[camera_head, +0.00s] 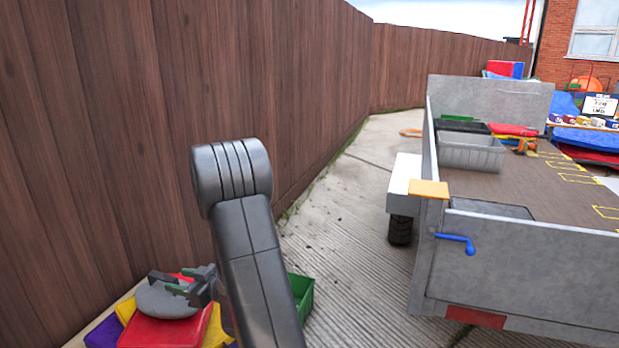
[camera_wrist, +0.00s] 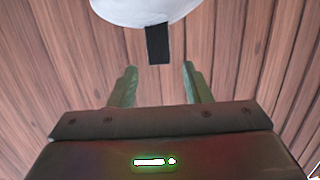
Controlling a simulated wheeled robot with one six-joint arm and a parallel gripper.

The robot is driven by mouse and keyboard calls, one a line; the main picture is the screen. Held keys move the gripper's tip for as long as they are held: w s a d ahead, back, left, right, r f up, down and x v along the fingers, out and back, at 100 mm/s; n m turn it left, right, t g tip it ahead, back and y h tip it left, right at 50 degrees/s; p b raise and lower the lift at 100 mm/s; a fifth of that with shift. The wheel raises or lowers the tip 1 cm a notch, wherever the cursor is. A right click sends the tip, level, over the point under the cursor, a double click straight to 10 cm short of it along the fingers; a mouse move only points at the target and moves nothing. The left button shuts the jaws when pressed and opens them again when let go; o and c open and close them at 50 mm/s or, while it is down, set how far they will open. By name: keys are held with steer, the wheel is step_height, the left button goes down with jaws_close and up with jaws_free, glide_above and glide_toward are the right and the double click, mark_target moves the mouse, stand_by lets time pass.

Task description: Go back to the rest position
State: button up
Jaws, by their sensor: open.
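My gripper (camera_head: 165,283) is at the lower left in the head view, low in front of the wooden fence and over a pile of coloured things. Its two green fingers stand apart in the wrist view (camera_wrist: 159,70), with nothing held between them. A rounded pale grey thing (camera_wrist: 140,10) with a black tab (camera_wrist: 157,45) is just beyond the fingertips. The tab points toward the gap between them; I cannot tell how near it is. In the head view a grey rounded thing (camera_head: 160,302) lies by the gripper, on top of the pile. My arm hides part of the pile.
The brown fence (camera_head: 120,120) runs close along the left. A grey trailer (camera_head: 530,265) with a blue crank (camera_head: 458,241), an orange block (camera_head: 429,189) and a grey bin (camera_head: 470,152) stands right. A green crate (camera_head: 302,292) is beside my arm. Concrete between fence and trailer is mostly clear.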

mark_target(163, 276)
steer(key=b+x, duration=0.1)
steer(key=x, duration=0.6)
steer(key=shift+a, duration=0.15)
steer(key=shift+r+p, duration=0.5)
steer(key=shift+r, duration=0.9)
